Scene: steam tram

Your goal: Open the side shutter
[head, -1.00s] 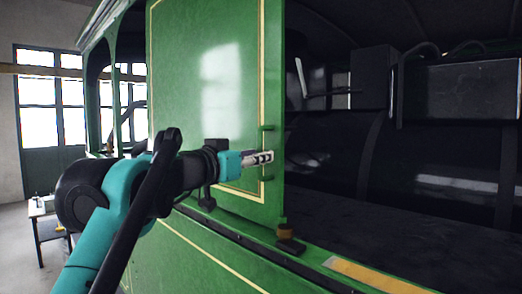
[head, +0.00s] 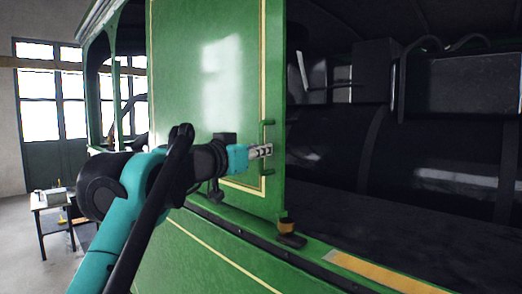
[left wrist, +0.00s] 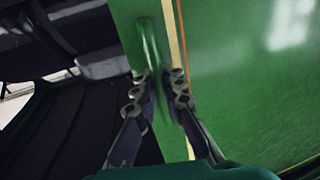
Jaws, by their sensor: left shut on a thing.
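The side shutter (head: 215,90) is a tall green panel with a cream border line on the side of the green steam tram. To its right is a dark opening. A slim upright green handle (head: 268,123) is near the shutter's right edge. My left gripper (head: 263,151) is shut on this handle around its middle. In the left wrist view, the two fingers of the left gripper (left wrist: 158,88) are on either side of the handle (left wrist: 152,45), which partly hides behind them. The shutter also fills the right of that view (left wrist: 245,80). My right gripper is not in view.
A green ledge with a dark rail (head: 235,228) runs below the shutter. A small dark catch with an orange-brown top (head: 287,227) is on it by the shutter's edge. Dark machinery (head: 440,160) fills the opening. A small table (head: 52,203) stands far left.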

